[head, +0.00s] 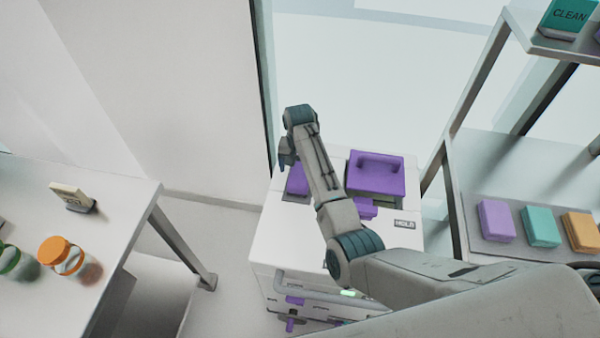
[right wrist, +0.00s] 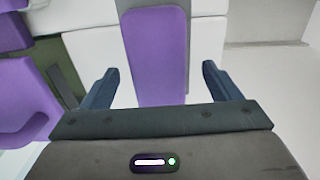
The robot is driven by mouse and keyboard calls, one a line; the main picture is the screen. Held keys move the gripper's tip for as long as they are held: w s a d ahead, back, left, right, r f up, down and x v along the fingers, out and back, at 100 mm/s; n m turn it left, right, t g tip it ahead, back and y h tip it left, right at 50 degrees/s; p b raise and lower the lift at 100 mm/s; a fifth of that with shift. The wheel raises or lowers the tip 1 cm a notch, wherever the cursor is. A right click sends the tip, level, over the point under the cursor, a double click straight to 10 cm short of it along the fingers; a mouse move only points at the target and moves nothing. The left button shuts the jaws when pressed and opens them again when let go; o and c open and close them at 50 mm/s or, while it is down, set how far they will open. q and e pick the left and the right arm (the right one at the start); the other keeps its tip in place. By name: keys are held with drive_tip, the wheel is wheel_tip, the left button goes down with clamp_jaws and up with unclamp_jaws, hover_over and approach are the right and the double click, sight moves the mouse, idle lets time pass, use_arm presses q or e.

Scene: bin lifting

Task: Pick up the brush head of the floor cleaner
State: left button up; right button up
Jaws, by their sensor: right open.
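The white floor cleaner (head: 390,245) stands upright in the middle of the head view, with purple parts on its top and near its base. My right gripper (head: 287,158) is over its left top edge, open, beside an elongated purple block (head: 297,181). In the right wrist view this block (right wrist: 157,55) extends between the two open fingers of my gripper (right wrist: 158,85), with gaps on both sides. A purple part with a handle (head: 376,172) sits to its right. I cannot tell for sure which purple part is the brush head. My left gripper is out of view.
A table (head: 135,190) with jars (head: 62,258) and a small card-like object (head: 72,196) stands left. A metal shelf (head: 480,240) with purple, teal and orange boxes stands right. Bare floor (head: 215,225) lies between the table and cleaner.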

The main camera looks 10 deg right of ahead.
drive_tip(key=shift+s+f, duration=0.2)
drive_tip(key=shift+f, duration=0.25)
drive_tip(key=shift+s+f, duration=0.2)
drive_tip(key=shift+f, duration=0.25)
drive_tip(key=shift+w+f, duration=0.2)
drive_tip(key=shift+f, duration=0.25)
drive_tip(key=shift+r, duration=0.1)
drive_tip(key=c, duration=1.2)
drive_tip(key=shift+r, duration=0.1)
